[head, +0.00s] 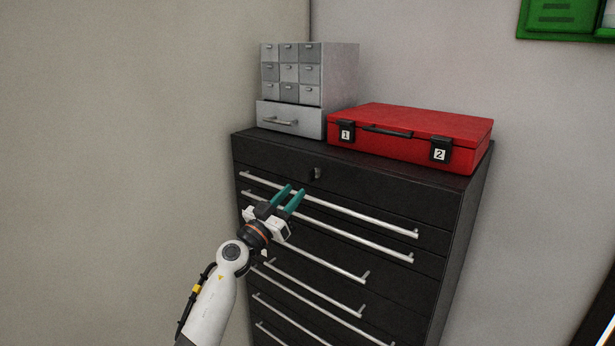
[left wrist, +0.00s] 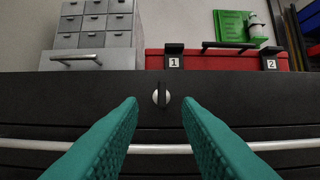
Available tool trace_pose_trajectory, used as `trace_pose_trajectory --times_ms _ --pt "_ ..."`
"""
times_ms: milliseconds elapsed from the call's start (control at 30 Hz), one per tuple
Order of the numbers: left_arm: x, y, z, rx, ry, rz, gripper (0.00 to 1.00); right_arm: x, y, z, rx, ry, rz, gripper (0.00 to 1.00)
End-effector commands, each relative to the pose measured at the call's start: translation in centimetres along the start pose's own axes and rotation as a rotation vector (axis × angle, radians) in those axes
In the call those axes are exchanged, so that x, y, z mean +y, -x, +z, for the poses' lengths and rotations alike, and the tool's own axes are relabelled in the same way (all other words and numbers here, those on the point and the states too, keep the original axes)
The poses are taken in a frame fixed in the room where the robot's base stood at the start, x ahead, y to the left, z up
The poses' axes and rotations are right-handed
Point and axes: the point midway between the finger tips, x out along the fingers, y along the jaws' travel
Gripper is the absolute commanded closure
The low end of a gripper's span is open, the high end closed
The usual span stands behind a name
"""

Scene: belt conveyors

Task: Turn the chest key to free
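The black tool chest (head: 380,190) stands against the wall with several drawers and long silver handles. Its key (head: 317,174) sits in the lock on the top panel, in the upper middle. In the left wrist view the key (left wrist: 162,97) shows as a dark upright grip on a round silver lock, between and beyond my fingertips. My left gripper (head: 293,194) is open and empty, with teal fingers pointing toward the chest front, a little below and left of the key in the head view. The fingers (left wrist: 160,105) do not touch the key. My right gripper is not in view.
A grey small-parts cabinet (head: 341,75) and a red case (head: 415,130) with latches marked 1 and 2 stand on the chest. The top drawer handle (head: 345,212) runs just below the key, close to my fingers. A green board (head: 565,18) hangs at the upper right.

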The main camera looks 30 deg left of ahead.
Motion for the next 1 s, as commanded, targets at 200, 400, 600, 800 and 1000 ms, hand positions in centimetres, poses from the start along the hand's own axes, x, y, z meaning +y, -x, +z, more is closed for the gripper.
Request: trace_pose_trajectory --times_ms 200,400,600,800,1000 --pt "-0.1 -4.2 0.1 -0.002 0.004 -0.001 0.69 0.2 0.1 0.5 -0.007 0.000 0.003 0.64" --pt "0.0 -6.3 0.0 -0.001 0.002 0.001 0.69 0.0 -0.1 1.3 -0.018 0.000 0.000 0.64" --pt "-0.1 -6.8 -0.1 0.000 0.002 0.000 0.69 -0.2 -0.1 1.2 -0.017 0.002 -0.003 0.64" --pt "-0.1 -6.7 -0.1 0.001 0.002 0.000 0.74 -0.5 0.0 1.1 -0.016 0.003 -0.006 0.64" --pt "0.0 -6.7 -0.1 0.001 0.001 0.000 1.00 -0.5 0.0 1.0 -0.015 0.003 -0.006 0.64"
